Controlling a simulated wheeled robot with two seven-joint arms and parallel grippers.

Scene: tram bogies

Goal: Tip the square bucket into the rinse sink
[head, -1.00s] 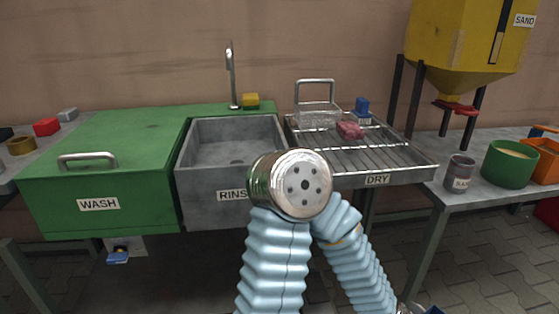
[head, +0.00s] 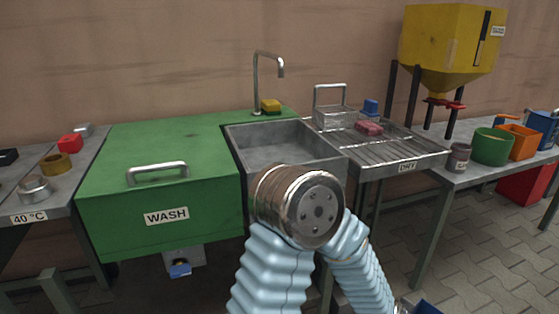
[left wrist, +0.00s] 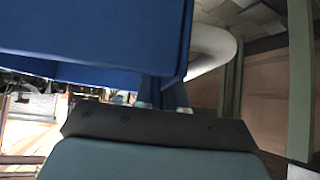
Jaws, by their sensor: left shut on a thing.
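The rinse sink (head: 275,135) is a grey basin between the green wash unit and the drying rack; its front and label are hidden behind my arm's metal joint. A blue, flat-sided thing, which I take for the square bucket (left wrist: 100,35), fills the upper left of the left wrist view. My left gripper (left wrist: 160,95) is shut on it; its opening and contents are not shown. A bit of blue (head: 427,307) at the bottom edge of the head view may be the same bucket, right of and below the sink. My right gripper is not in view.
The tap (head: 268,75) and a yellow sponge (head: 270,105) stand behind the sink. The drying rack (head: 400,147) holds a wire basket (head: 335,117) and a pink item (head: 369,128). The wash lid (head: 165,145) is shut. A sand hopper (head: 450,45) and several containers are at right.

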